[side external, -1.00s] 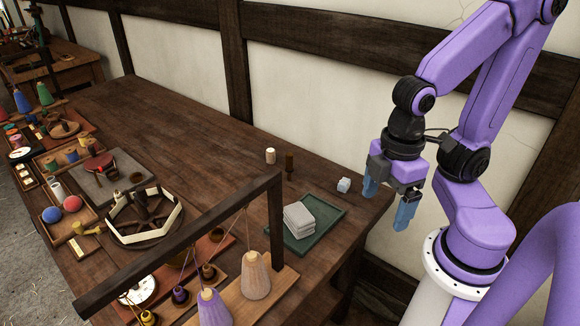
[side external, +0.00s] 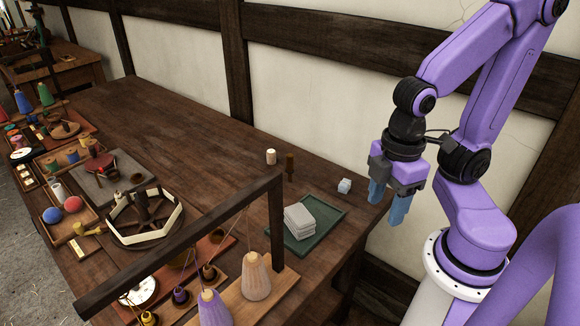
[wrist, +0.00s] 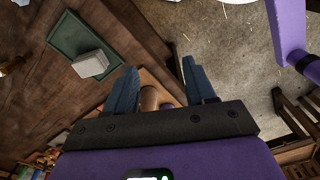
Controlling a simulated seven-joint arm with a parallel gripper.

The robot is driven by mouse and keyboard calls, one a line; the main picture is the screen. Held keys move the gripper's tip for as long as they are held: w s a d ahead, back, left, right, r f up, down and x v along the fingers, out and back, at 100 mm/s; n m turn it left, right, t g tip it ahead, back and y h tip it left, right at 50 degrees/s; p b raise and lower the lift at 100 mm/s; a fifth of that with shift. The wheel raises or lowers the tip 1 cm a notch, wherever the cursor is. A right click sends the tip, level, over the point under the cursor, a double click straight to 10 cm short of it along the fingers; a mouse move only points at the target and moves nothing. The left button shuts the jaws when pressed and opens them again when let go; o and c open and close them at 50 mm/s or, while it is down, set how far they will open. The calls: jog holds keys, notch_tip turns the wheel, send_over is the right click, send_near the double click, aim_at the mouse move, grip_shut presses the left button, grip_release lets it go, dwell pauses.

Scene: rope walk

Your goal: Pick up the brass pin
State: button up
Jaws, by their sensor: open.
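My gripper (side external: 387,207) hangs open and empty at the right end of the wooden table, with its blue fingers pointing down. In the wrist view its fingers (wrist: 159,67) are apart with nothing between them. A small yellow, brass-coloured piece (side external: 88,229) lies among the goods at the left of the table, far from my gripper. It may be the brass pin, but it is too small to tell.
A green tray (side external: 326,239) with stacked grey slabs (side external: 299,217) lies near my gripper. A wooden frame (side external: 190,237) rises in front. The back middle of the table is clear.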

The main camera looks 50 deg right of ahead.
notch_tip(320, 180, up, 5)
jog(key=w+d+n+h, duration=0.2)
jog(key=w+d+h, duration=0.3)
jog(key=w, duration=0.8)
jog(key=w+d+n+h, duration=0.2)
jog(key=w+h, duration=0.5)
jog(key=w, duration=0.5)
jog(key=w+d+n+h, duration=0.2)
jog(key=w+d+h, duration=0.3)
jog(key=w, duration=0.8)
jog(key=h, duration=0.1)
send_near(287, 160)
jog(key=d, duration=0.3)
jog(key=shift+s+d+r+t, duration=0.1)
jog(key=shift+s+d+t, duration=0.1)
jog(key=shift+d+t, duration=0.2)
jog(key=shift+d+f, duration=0.1)
jog(key=shift+f, duration=0.2)
jog(key=shift+d, duration=0.3)
jog(key=shift+w+d, duration=0.2)
jog(key=shift+d, duration=3.2)
grip_shut()
